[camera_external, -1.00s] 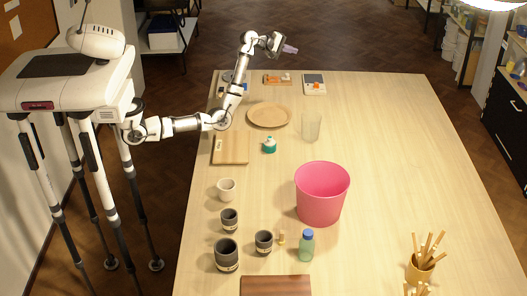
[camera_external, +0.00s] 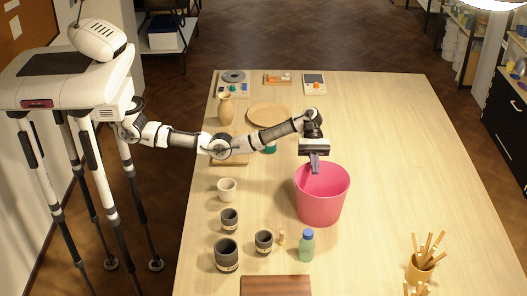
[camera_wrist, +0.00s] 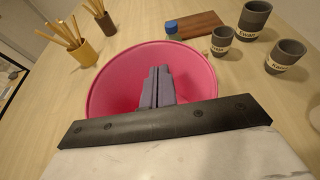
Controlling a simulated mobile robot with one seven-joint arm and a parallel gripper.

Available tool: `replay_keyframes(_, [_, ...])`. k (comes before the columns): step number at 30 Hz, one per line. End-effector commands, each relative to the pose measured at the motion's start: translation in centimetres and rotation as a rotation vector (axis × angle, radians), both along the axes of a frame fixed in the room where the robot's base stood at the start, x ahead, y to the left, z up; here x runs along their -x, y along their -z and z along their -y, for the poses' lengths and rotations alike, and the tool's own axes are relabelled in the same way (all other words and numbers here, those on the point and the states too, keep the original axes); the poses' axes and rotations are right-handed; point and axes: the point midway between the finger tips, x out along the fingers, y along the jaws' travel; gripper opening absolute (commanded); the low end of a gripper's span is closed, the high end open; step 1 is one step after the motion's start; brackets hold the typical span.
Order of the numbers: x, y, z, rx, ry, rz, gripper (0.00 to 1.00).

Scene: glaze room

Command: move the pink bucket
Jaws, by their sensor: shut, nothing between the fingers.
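The pink bucket (camera_external: 322,202) stands upright on the wooden table, right of the dark cups. It also shows in the wrist view (camera_wrist: 102,92), where its open mouth fills the middle. My gripper (camera_external: 315,170) points down over the bucket's back rim in the external view. In the wrist view the two grey fingers (camera_wrist: 158,85) are pressed together in front of the bucket's mouth, with nothing between them. Whether the fingertips touch the bucket or dip inside the rim I cannot tell.
Several dark cups (camera_external: 226,256) and a green bottle with a blue cap (camera_external: 306,246) stand in front and left of the bucket. A pot of sticks (camera_external: 420,268) is at front right. A round tray (camera_external: 269,115) lies behind.

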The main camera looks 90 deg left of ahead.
Motion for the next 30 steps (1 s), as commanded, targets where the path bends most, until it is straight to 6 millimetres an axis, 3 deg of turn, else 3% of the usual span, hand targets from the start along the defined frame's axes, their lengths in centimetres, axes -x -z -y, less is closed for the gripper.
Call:
replay_keyframes(6, [0.1, -0.4, 4.9, -0.002, 0.003, -0.001, 0.0])
replay_keyframes(13, [0.0, -0.4, 9.2, -0.003, 0.001, 0.001, 0.0])
replay_keyframes(20, [0.0, 1.4, 9.1, -0.001, -0.002, 0.002, 0.0])
replay_keyframes(30, [0.0, 1.8, 9.1, -0.005, -0.001, 0.0, 0.0])
